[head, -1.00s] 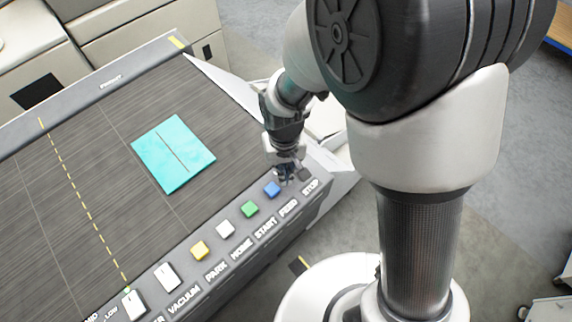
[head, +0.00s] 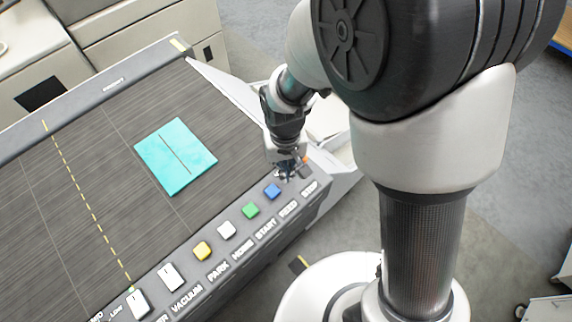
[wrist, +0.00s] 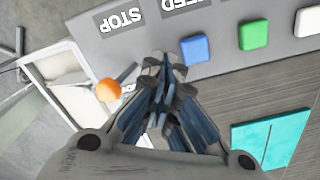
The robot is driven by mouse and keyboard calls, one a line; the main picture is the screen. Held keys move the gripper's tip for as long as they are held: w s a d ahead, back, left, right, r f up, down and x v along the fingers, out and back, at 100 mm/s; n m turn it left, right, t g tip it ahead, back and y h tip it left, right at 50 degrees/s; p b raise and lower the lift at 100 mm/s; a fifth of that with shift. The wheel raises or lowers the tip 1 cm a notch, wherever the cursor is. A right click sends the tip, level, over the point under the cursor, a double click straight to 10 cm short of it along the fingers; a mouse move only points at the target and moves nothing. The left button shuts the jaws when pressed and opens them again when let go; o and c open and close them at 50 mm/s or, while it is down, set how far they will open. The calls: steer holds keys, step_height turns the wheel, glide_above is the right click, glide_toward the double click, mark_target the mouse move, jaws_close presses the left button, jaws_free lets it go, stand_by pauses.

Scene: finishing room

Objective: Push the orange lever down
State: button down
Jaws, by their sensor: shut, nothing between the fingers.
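The orange lever shows as a round orange knob (wrist: 108,90) in the wrist view, left of my gripper and near the panel's end by the STOP label. In the head view only a small bit of the orange knob (head: 306,159) shows, just right of my gripper. In the head view my gripper (head: 287,172) hangs low at the panel's right end. A gap shows between fingers and knob in the wrist view.
The control panel has a blue button (head: 272,191), a green button (head: 250,210), a white button (head: 227,230) and a yellow button (head: 202,251). White rocker switches (head: 170,277) sit farther left. A turquoise sheet (head: 176,157) lies on the dark bed.

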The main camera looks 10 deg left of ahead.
steer(key=r+p, duration=0.2)
steer(key=r, duration=0.1)
steer(key=s+a+r+p, duration=0.1)
steer(key=shift+r, duration=0.3)
steer(key=shift+d, duration=0.1)
stand_by(0.4)
steer(key=s+d+r+m+t+b, duration=0.1)
steer(key=s+d+r+t, duration=0.1)
steer(key=d+r, duration=0.5)
steer(key=s+d+r+m+t+b, duration=0.1)
steer(key=s+d+r+m+b, duration=0.1)
steer(key=d+r, duration=0.55)
steer(key=s+d+r+m+t, duration=0.1)
steer(key=s+d+r, duration=0.2)
steer(key=s, duration=0.3)
steer(key=shift+s+d+r+t+b, duration=0.15)
steer(key=shift+s+d+t+b, duration=0.25)
steer(key=shift+d, duration=0.4)
steer(key=shift+a, duration=0.15)
